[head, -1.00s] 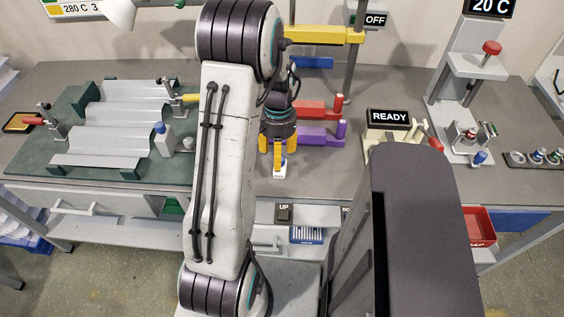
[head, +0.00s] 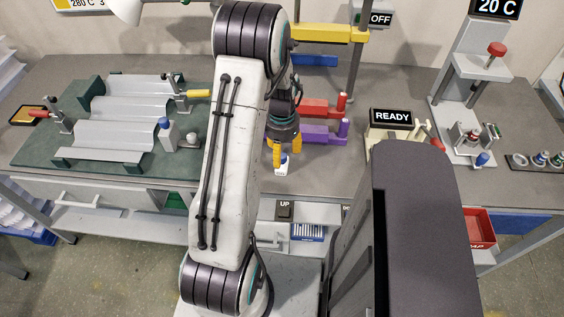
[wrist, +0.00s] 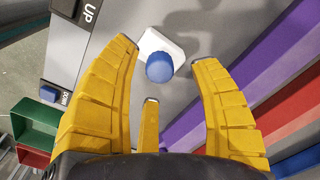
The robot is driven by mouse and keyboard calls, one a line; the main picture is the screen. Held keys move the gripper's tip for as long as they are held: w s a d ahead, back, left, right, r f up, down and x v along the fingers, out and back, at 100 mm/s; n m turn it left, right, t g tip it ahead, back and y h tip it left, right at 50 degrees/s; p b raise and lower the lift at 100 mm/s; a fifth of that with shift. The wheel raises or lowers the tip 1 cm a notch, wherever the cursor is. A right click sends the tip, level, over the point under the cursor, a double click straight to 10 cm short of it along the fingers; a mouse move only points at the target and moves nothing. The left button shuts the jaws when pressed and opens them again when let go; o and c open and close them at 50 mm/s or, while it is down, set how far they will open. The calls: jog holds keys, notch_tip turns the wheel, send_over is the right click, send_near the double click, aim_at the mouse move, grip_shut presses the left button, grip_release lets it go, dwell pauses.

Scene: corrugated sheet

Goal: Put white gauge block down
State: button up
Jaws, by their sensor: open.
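The white gauge block (head: 281,169), with a blue knob on top, stands on the grey bench (head: 330,175) near its front edge. It also shows in the wrist view as a white base (wrist: 150,43) under the round blue knob. My gripper (head: 284,155) is just above and around the knob, its yellow fingers pointing down. In the wrist view my gripper (wrist: 164,58) is open, with fingers spread on both sides of the knob and gaps between. A third finger shows below the knob.
Purple (head: 322,134) and red (head: 318,108) bars stand close behind my gripper. A READY box (head: 391,118) is to the right. The green fixture (head: 35,150) with the corrugated sheet (head: 125,112) is at left. UP (head: 284,211) and DOWN buttons are below the bench edge.

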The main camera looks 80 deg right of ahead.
aim_at(282, 155)
jog(key=shift+f, duration=1.5)
jog(key=shift+c, duration=0.4)
grip_shut()
